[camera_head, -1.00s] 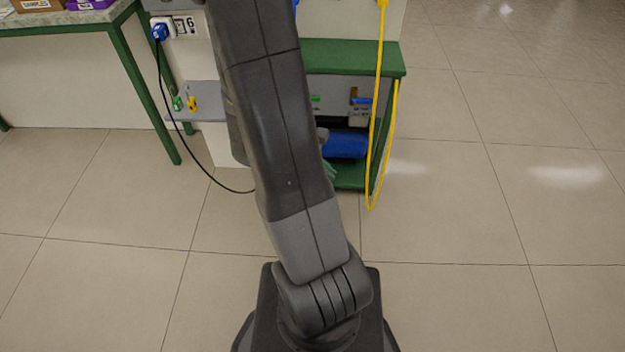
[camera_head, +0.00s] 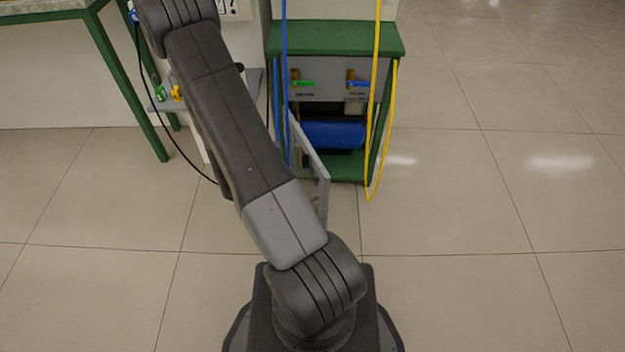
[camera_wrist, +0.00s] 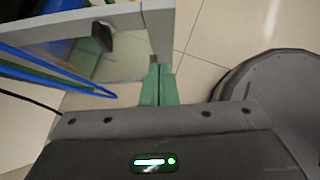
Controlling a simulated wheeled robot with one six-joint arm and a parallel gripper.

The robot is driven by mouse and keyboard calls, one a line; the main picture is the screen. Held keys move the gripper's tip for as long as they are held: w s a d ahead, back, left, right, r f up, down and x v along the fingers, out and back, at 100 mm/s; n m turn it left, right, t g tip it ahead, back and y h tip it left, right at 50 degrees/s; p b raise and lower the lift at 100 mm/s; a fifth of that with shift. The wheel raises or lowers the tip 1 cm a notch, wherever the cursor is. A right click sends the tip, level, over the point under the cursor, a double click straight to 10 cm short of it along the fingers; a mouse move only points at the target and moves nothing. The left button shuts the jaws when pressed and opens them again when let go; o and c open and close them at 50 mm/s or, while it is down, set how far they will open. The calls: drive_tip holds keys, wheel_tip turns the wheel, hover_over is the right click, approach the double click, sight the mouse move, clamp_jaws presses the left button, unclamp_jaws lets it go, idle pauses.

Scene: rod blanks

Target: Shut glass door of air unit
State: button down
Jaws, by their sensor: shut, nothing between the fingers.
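The glass door (camera_head: 311,153) of the air unit (camera_head: 322,82) stands open, swung out from the cabinet front. Its grey frame shows right of my arm in the head view, partly hidden by the arm. In the wrist view the door frame (camera_wrist: 160,35) fills the upper left, with a dark knob (camera_wrist: 103,36) and clear pane. My gripper (camera_wrist: 158,85) has green fingers, shut and empty, close to the frame's lower right end; I cannot tell if they touch it. The gripper is hidden in the head view.
A blue cylinder (camera_head: 334,134) lies inside the unit below green and blue valve handles. Blue hoses (camera_wrist: 60,70) hang near the door. A yellow hose (camera_head: 373,150) loops at the unit's right. A green-legged table (camera_head: 128,80) stands left. Floor to the right is clear.

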sight(322, 180)
drive_tip(key=shift+w+d+f+b, duration=0.2)
drive_tip(key=shift+w+d+f, duration=0.3)
drive_tip(key=shift+d, duration=0.6)
drive_tip(key=shift+w+d+f+b, duration=0.25)
drive_tip(key=shift+w+d+f, duration=0.3)
drive_tip(key=shift+d, duration=0.5)
drive_tip(key=shift+w+d+f+b, duration=0.2)
drive_tip(key=shift+w+d+f, duration=0.3)
drive_tip(key=shift+d, duration=0.6)
